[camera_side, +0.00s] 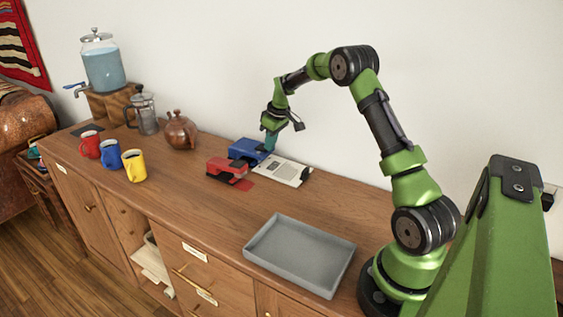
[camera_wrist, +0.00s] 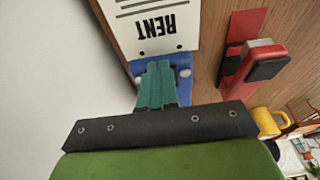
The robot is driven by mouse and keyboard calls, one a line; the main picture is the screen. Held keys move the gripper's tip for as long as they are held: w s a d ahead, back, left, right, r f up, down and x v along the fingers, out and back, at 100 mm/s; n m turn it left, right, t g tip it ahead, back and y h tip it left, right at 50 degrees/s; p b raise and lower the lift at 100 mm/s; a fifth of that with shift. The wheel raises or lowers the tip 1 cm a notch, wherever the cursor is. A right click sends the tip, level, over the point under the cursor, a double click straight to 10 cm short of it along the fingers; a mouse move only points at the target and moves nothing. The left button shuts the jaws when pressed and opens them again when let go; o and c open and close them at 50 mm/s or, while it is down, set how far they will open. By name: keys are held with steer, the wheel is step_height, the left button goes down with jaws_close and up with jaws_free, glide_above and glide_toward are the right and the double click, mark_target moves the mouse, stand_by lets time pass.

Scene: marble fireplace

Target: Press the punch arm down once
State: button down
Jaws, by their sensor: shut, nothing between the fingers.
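The blue hole punch (camera_side: 247,150) stands on the wooden sideboard towards the wall. A printed sheet (camera_side: 283,170) lies at it; in the wrist view the sheet (camera_wrist: 165,30) reads "RENT" and has two dark dots near the edge by the punch. My gripper (camera_side: 270,141) is shut and empty, pointing down at the punch. In the wrist view my teal fingers (camera_wrist: 157,85) are together over the blue punch (camera_wrist: 180,68) and hide its middle. I cannot tell whether they touch it.
A red stapler (camera_side: 228,168) on a red sheet (camera_wrist: 238,35) lies beside the punch. A grey tray (camera_side: 262,259) is nearer my base. A copper teapot (camera_side: 180,131), a french press (camera_side: 145,114) and red, blue and yellow mugs (camera_side: 134,166) stand to the left. The sideboard between stapler and tray is clear.

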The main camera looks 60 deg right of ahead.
steer(key=shift+s+r, duration=0.15)
steer(key=shift+s, duration=0.4)
steer(key=v, duration=1.7)
